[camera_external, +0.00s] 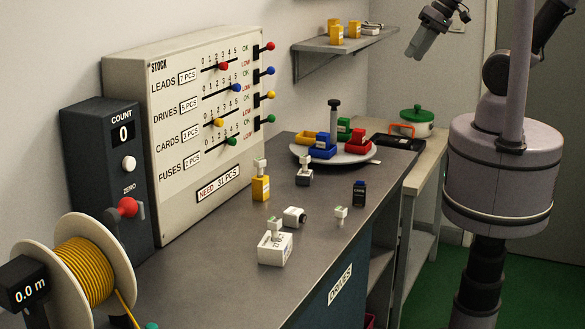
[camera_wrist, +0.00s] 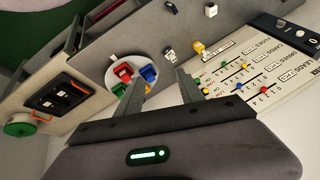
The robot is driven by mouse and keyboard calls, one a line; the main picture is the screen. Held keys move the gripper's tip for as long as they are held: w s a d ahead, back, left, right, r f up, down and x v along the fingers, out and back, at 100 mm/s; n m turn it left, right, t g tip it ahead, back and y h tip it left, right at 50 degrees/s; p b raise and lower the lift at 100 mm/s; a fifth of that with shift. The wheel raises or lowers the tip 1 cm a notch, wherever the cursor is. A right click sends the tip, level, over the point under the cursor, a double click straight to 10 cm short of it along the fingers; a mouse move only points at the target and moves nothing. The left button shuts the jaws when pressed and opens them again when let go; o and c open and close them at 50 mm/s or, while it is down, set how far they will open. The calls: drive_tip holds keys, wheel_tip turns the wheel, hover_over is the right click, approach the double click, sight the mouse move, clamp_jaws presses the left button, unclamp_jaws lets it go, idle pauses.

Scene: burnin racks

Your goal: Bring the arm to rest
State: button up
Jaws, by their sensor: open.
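My gripper (camera_external: 424,42) is high in the upper right of the external view, in the air and apart from the bench and shelf. In the wrist view my gripper (camera_wrist: 162,90) shows two dark fingers spread apart with nothing between them. The arm runs from the grey column at the right up past the top edge of the external view, so part of it is hidden.
Below stands a grey bench (camera_external: 330,262) with small yellow, white and dark pieces. A round tray (camera_external: 302,157) holds coloured bins. A side table holds a green-lidded pot (camera_external: 416,118).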

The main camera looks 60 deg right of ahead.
drive_tip(key=shift+s+d+f+m, duration=0.15)
drive_tip(key=shift+s+f+m, duration=0.3)
drive_tip(key=shift+s+m, duration=0.25)
